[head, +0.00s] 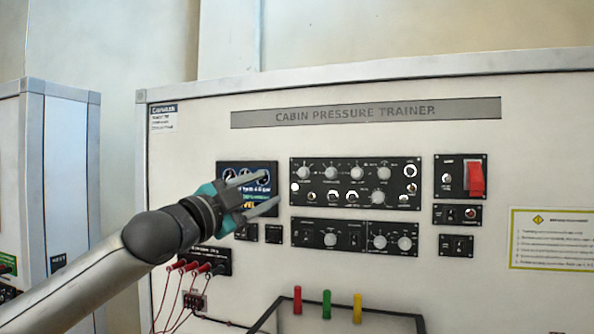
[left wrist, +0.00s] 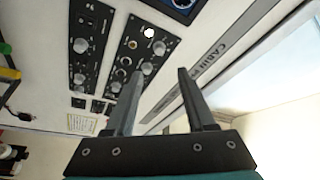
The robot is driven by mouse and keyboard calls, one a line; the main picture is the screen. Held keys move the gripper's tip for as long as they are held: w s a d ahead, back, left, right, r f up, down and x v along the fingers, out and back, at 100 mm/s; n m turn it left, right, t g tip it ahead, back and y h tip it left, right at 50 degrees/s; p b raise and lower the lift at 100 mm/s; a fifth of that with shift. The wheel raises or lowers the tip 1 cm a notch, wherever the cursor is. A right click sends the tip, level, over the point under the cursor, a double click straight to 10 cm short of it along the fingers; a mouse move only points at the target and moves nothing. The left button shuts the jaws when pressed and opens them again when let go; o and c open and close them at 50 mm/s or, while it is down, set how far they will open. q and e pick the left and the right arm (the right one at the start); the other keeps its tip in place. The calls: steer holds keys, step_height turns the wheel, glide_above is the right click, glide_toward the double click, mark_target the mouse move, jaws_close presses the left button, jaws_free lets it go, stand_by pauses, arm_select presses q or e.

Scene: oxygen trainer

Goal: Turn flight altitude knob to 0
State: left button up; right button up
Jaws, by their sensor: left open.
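The black control panel (head: 322,187) on the cabin pressure trainer carries several grey knobs, with a row along its top and a larger knob (head: 378,197) at lower right. The labels are too small to read, so I cannot tell which is the flight altitude knob or where it points. My left gripper (head: 268,190) is open and empty, just left of this panel and in front of the display (head: 228,172), which it partly hides. In the left wrist view the open fingers (left wrist: 158,75) point toward the panel, with knobs (left wrist: 147,68) near the left finger. My right gripper is not in view.
A lower panel (head: 328,248) has more knobs. A red switch cover (head: 475,178) is at the right. Red cables (head: 179,290) hang at lower left. Red, green and yellow upright pieces (head: 327,304) stand at the bottom.

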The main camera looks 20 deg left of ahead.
mark_target(301, 174)
arm_select(q)
steer(key=p+x, duration=0.3)
steer(key=x, duration=0.6)
steer(key=shift+w+r+p, duration=0.15)
steer(key=shift+w+p, duration=0.05)
steer(key=shift+p, duration=0.1)
steer(key=shift+w+d+r+p, duration=0.1)
steer(key=shift+w+d+p, duration=0.15)
steer(key=shift+w, duration=0.75)
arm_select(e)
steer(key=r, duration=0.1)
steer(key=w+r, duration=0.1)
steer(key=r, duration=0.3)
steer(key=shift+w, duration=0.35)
arm_select(q)
steer(key=shift+c, duration=0.2)
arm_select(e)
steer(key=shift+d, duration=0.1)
arm_select(q)
jaws_close()
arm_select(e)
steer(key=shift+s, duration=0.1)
